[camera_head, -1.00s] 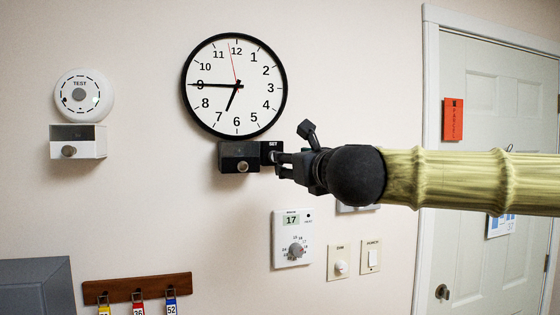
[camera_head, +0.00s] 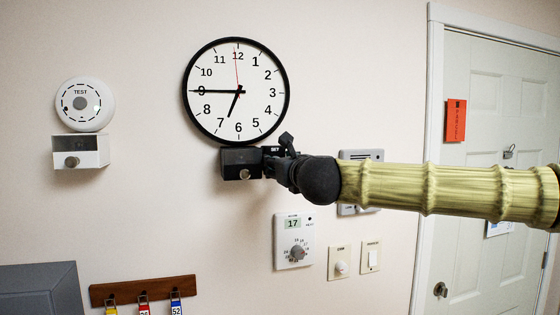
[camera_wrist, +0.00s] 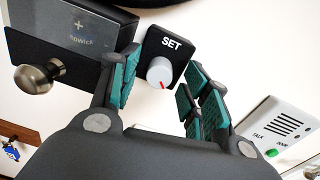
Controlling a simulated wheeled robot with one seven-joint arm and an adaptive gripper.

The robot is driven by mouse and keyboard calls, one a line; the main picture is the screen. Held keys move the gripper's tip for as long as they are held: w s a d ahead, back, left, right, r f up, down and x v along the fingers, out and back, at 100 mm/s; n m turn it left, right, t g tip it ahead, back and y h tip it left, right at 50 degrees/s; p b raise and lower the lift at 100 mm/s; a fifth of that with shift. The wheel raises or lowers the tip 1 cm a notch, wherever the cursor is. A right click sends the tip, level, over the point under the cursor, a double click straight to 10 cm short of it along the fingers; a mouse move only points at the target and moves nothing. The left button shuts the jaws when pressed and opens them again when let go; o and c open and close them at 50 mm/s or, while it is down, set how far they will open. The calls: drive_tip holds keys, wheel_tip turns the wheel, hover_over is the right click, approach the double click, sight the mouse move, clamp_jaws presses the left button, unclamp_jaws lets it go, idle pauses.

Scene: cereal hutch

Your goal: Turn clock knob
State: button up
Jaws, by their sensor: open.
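The round wall clock (camera_head: 236,91) with a black rim hangs on the wall in the head view. Below it is a black box (camera_head: 242,161) with a metal knob (camera_wrist: 38,77). Beside that box, a black panel marked SET (camera_wrist: 169,50) carries a white round knob with a red mark (camera_wrist: 160,72), seen in the wrist view. My gripper (camera_wrist: 157,88) is open, its teal-padded fingers on either side of the SET knob. Whether either finger touches the knob I cannot tell. In the head view my gripper (camera_head: 272,164) hides most of the SET panel.
A thermostat (camera_head: 293,241) and switch plates (camera_head: 339,262) are below. A speaker panel (camera_wrist: 276,128) is right of my gripper. A round device (camera_head: 84,104) sits above a white box (camera_head: 81,152) at left. A key rack (camera_head: 143,290) hangs below.

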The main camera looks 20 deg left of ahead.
drive_tip(key=shift+c, duration=0.5)
clamp_jaws()
drive_tip(key=shift+n+b, duration=0.3)
drive_tip(key=shift+n, duration=0.1)
drive_tip(key=n+b, duration=0.3)
drive_tip(key=n, duration=0.7)
drive_tip(key=shift+n+h, duration=0.3)
drive_tip(key=shift+o, duration=0.5)
unclamp_jaws()
